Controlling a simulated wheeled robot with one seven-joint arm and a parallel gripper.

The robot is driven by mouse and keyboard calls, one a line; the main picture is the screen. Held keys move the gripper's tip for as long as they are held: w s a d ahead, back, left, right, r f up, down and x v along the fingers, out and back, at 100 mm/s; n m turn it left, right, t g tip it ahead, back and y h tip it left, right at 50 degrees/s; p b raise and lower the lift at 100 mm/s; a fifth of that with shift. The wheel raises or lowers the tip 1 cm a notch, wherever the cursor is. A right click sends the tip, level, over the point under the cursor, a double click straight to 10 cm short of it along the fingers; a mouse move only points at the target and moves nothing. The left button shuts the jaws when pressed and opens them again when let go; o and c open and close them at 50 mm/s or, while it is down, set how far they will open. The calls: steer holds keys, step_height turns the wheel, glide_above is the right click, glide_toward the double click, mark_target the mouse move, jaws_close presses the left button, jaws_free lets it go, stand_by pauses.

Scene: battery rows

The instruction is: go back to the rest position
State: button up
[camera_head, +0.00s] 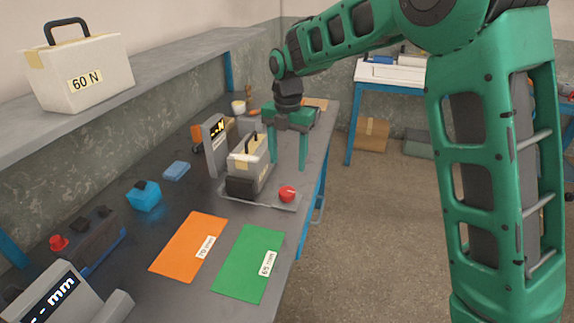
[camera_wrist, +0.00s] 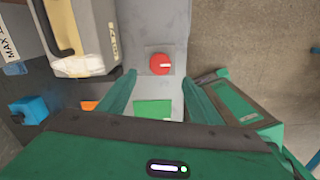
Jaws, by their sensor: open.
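My gripper (camera_head: 288,150) is the green one at the end of my green arm. Its two fingers point down over the right part of the table, beside the force-tester device. In the wrist view my gripper (camera_wrist: 158,100) has its fingers apart with nothing between them held. A red knob (camera_head: 287,194) sits below and in front of the fingers; it also shows in the wrist view (camera_wrist: 160,64). A beige block with a black handle (camera_head: 250,158) stands on the device plate (camera_head: 262,202), just left of the gripper.
A grey display stand (camera_head: 214,146) is left of the block. An orange mat (camera_head: 190,246) and a green mat (camera_head: 248,262) lie nearer on the dark table. A blue cube (camera_head: 144,197) and a gauge with display (camera_head: 62,295) are at left. A "60 N" block (camera_head: 82,72) stands on the shelf.

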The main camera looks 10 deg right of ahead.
steer(key=s+d+r+m, duration=0.2)
steer(key=s+d+m, duration=0.5)
steer(key=d, duration=0.4)
steer(key=s+d+r+m, duration=0.3)
steer(key=s+d+m, duration=0.2)
steer(key=d+m, duration=0.5)
steer(key=s+d+f+m, duration=0.1)
steer(key=s+d+m, duration=0.3)
steer(key=s+m, duration=0.2)
steer(key=s+d+f+m, duration=0.1)
steer(key=s+d+m, duration=0.2)
steer(key=s+m, duration=0.3)
steer(key=s+d+f+m, duration=0.2)
steer(key=s+d+m, duration=0.2)
steer(key=s, duration=0.9)
steer(key=m, duration=0.2)
steer(key=shift+s+d+m, duration=0.25)
steer(key=shift+d+m, duration=0.1)
steer(key=shift+m, duration=0.05)
